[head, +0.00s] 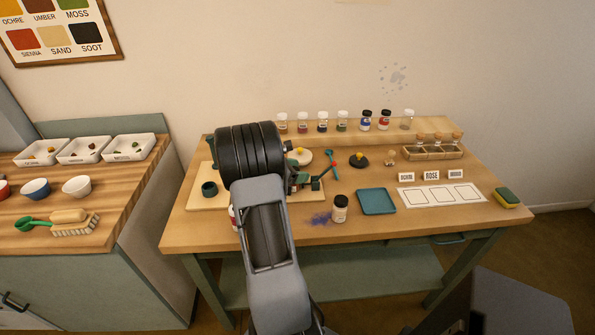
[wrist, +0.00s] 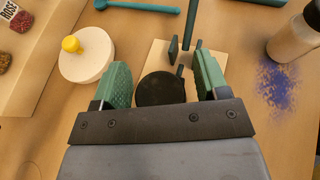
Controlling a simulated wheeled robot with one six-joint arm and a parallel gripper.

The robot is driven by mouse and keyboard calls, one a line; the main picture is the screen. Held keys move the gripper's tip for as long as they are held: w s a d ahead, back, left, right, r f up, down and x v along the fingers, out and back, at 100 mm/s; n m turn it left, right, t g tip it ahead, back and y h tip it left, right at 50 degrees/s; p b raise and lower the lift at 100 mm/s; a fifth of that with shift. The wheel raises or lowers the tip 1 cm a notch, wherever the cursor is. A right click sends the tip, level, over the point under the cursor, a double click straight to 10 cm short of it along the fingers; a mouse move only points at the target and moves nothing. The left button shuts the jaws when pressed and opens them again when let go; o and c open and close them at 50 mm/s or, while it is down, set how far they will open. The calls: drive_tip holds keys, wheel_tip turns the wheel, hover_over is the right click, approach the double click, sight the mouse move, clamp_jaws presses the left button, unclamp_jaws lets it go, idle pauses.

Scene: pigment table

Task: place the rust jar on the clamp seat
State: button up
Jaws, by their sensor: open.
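In the wrist view my gripper (wrist: 160,85) points down with its two green fingers apart. A black round top (wrist: 160,90) lies between them. It looks like a jar lid seen from above; anything beneath it is hidden, so I cannot tell its colour. It overlaps the pale board of the clamp (wrist: 205,55), whose green uprights stand just beyond. In the head view my arm covers much of the clamp area; some green clamp parts (head: 315,182) show at its right. No jar can be surely read as the rust one.
A dark-lidded jar (head: 340,208) stands beside spilled blue powder (head: 319,218). A jar with red on it (head: 233,217) is partly behind my arm. A blue tray (head: 377,201), a card (head: 442,196) and a sponge (head: 507,198) lie right. Several jars line the back shelf (head: 360,128).

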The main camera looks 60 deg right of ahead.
drive_tip(key=shift+r, duration=0.3)
drive_tip(key=v, duration=1.1)
drive_tip(key=s+a+m+t+y, duration=0.1)
drive_tip(key=a+m+t+y, duration=0.2)
drive_tip(key=a, duration=0.8)
drive_tip(key=s+a+r+m+t+y, duration=0.1)
drive_tip(key=a+m+t+y, duration=0.3)
drive_tip(key=a, duration=0.8)
drive_tip(key=s+a+r+m+t+y, duration=0.1)
drive_tip(key=s+a+m+t+y, duration=0.2)
drive_tip(key=a, duration=0.9)
drive_tip(key=shift+a+m+t+y, duration=0.2)
drive_tip(key=shift+m+t+y, duration=0.2)
drive_tip(key=shift+m+y, duration=0.4)
drive_tip(key=shift+r+p, duration=0.45)
drive_tip(key=shift+r, duration=0.35)
drive_tip(key=shift+f, duration=0.1)
drive_tip(key=shift+c, duration=0.5)
